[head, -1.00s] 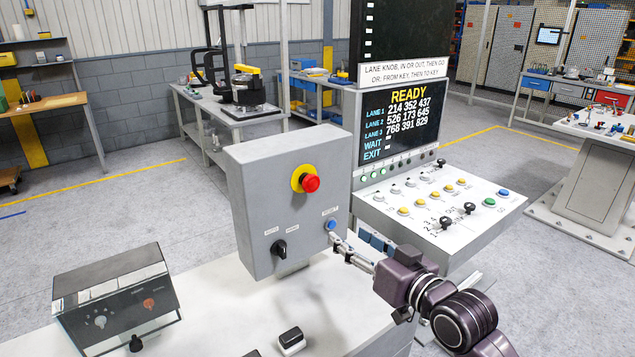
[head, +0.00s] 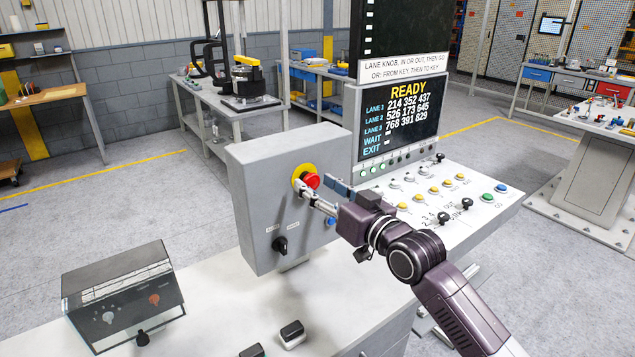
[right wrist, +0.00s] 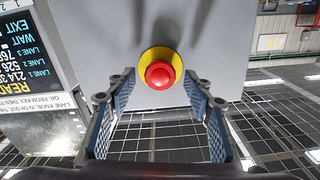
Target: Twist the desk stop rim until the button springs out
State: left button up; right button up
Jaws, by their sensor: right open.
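The desk stop is a red mushroom button (head: 311,180) on a yellow round surround (head: 298,172), on the front of a grey upright box (head: 262,205). The wrist view shows the red button (right wrist: 160,75) nearly face on, centred between my fingers. My right gripper (head: 320,190) is open and empty, its fingers pointing at the button. In the wrist view its fingers (right wrist: 161,88) stand apart to either side, with no clear contact. One finger partly covers the button's lower edge in the head view. I cannot tell whether the button is pressed in. My left gripper is out of view.
Below the button on the same box are a black selector knob (head: 280,245) and a blue button (head: 331,221). A sloped control panel (head: 470,222) with knobs stands to the right, under a screen (head: 405,118). A grey box with dials (head: 125,295) sits at left.

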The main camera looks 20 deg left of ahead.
jog(key=shift+w+a, duration=0.15)
jog(key=shift+a, duration=0.05)
jog(key=shift+c, duration=0.4)
jog(key=c, duration=1.1)
